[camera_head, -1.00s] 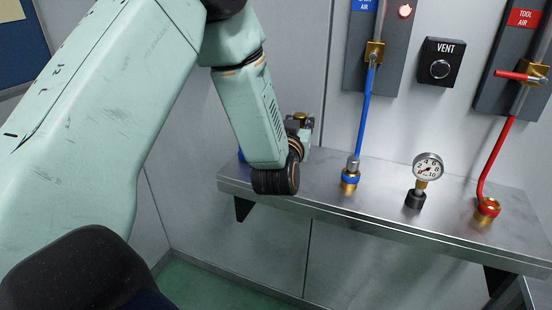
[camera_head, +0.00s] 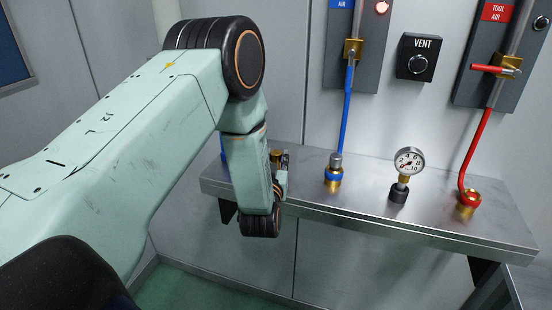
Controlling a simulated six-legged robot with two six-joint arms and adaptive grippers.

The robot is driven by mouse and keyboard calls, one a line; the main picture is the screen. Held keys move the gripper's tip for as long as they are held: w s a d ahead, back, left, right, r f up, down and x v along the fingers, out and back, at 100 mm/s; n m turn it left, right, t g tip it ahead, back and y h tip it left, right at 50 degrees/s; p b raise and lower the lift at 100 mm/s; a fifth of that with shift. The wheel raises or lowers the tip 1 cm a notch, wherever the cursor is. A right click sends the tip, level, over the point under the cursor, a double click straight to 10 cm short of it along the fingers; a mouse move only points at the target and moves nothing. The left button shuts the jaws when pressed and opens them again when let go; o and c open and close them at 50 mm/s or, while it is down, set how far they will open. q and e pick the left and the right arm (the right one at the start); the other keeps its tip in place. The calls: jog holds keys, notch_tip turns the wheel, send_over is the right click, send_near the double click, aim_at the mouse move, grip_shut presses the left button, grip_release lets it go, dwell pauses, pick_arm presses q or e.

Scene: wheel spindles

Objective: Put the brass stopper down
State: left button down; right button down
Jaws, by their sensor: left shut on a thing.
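The brass stopper (camera_head: 276,155) shows as a small gold piece at the left part of the steel shelf, partly hidden by my left forearm and wrist. My left gripper (camera_head: 283,163) is shut on it. The fingertips are small and mostly covered by my own wrist. The stopper is low, close to the shelf top, but I cannot tell whether it touches the shelf. My right gripper is not in view.
The steel shelf (camera_head: 430,219) carries a blue-ringed brass fitting (camera_head: 333,176) with a blue hose, a pressure gauge (camera_head: 409,161) on a dark base, and a red-ringed fitting (camera_head: 467,200). A blue thing (camera_head: 225,146) shows behind my arm. A VENT button box (camera_head: 418,57) is on the wall.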

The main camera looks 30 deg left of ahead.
pick_arm(q)
jog(key=shift+s+d+f, duration=0.1)
jog(key=c, duration=1.4)
grip_release()
jog(key=o, duration=0.3)
